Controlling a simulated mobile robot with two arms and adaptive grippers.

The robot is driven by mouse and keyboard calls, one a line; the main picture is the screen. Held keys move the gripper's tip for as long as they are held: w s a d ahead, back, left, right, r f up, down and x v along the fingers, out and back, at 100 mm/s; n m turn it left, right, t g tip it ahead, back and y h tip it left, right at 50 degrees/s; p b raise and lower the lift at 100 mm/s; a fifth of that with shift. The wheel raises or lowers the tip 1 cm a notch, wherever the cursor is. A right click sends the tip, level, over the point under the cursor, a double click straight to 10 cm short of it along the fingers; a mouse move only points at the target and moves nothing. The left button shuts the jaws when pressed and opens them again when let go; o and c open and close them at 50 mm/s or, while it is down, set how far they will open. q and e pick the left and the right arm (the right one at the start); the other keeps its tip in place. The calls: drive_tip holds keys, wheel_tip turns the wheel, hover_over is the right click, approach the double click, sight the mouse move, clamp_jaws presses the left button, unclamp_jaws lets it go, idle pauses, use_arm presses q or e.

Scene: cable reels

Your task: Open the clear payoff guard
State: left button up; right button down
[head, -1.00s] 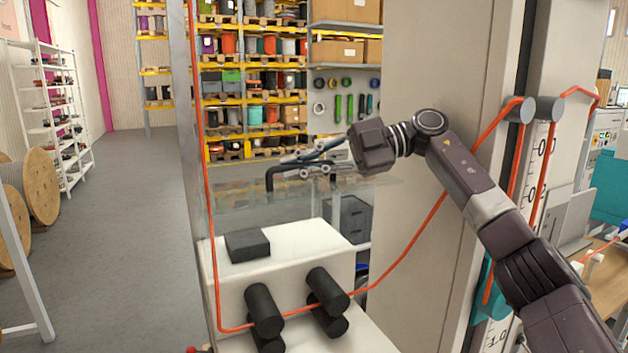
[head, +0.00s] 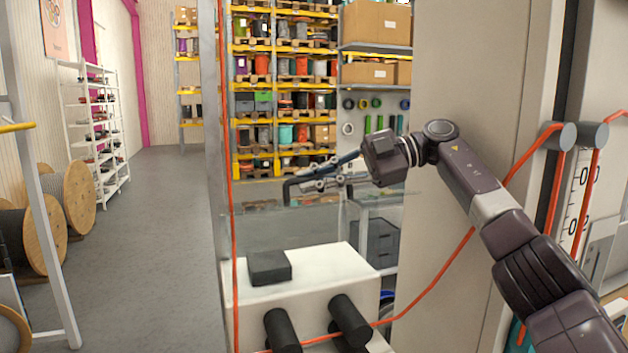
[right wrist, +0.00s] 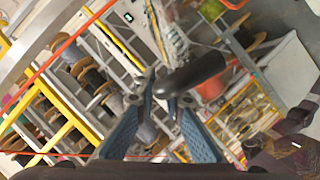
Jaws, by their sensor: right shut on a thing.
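The clear payoff guard (head: 285,228) is a see-through panel above the white payoff housing (head: 305,300), its edges faint. Its black bar handle (head: 289,189) sticks up at the panel's top edge. My right gripper (head: 315,180) reaches in from the right and is shut on this handle. In the right wrist view the black handle (right wrist: 196,72) runs between the blue-grey fingertips of my right gripper (right wrist: 166,98). The panel's lower edge and hinge are not clear to see. My left gripper is not in view.
A black block (head: 269,267) lies on the housing, with black rollers (head: 350,320) at its front. An orange cable (head: 440,275) runs past the rollers and up to the right. A large beige cabinet (head: 460,260) stands behind my right arm. Open floor (head: 155,250) lies at left.

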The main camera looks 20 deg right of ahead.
drive_tip(key=shift+f, duration=0.35)
drive_tip(key=c, duration=2.1)
unclamp_jaws()
drive_tip(key=shift+o, duration=0.4)
drive_tip(key=shift+w, duration=0.2)
drive_tip(key=shift+s+r, duration=0.1)
drive_tip(key=shift+r, duration=0.05)
drive_tip(key=shift+s+d, duration=0.1)
